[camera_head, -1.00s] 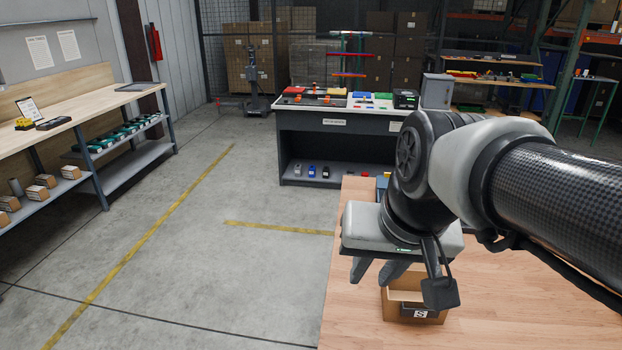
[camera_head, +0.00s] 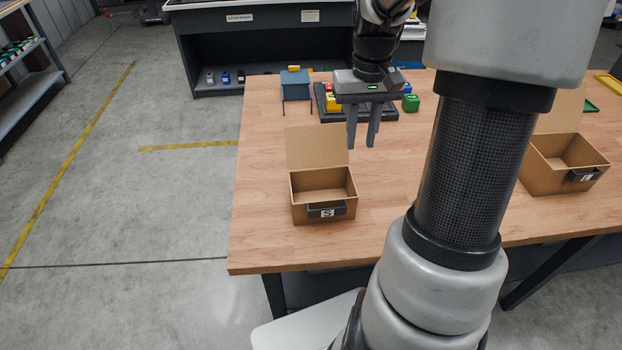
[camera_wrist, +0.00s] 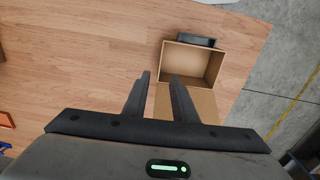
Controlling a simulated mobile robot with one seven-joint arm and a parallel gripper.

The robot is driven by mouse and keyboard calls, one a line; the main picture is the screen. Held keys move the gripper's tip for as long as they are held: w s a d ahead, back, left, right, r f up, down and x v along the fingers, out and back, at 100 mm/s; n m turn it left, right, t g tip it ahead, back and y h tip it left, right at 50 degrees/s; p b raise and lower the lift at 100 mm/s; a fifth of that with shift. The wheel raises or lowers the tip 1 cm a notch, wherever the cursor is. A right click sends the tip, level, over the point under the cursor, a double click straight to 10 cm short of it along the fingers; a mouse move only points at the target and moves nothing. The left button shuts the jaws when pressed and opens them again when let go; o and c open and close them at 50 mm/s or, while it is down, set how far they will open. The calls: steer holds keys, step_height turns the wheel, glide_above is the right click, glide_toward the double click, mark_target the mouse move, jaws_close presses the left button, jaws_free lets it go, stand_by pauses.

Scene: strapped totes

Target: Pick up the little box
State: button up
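The little box (camera_head: 340,212) is brown cardboard with a black tag marked S. It stands upright on the wooden table near its left front edge, with its lid raised at the back. It looks empty inside. In the wrist view the box (camera_wrist: 190,66) lies ahead and to the right of the fingers. My gripper (camera_head: 361,146) points down with its two fingers apart and nothing between them. It hangs above the table, behind and to the right of the box in the head view. In the wrist view my gripper (camera_wrist: 160,76) has one finger overlapping the raised lid.
A larger open box (camera_head: 548,181) marked L stands at the right. Bare tabletop surrounds the little box.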

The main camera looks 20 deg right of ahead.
mark_target(353, 183)
step_height(353, 183, down, 15)
steer(key=shift+a+f+b, duration=0.1)
steer(key=shift+b, duration=0.45)
jaws_close()
stand_by(1.3)
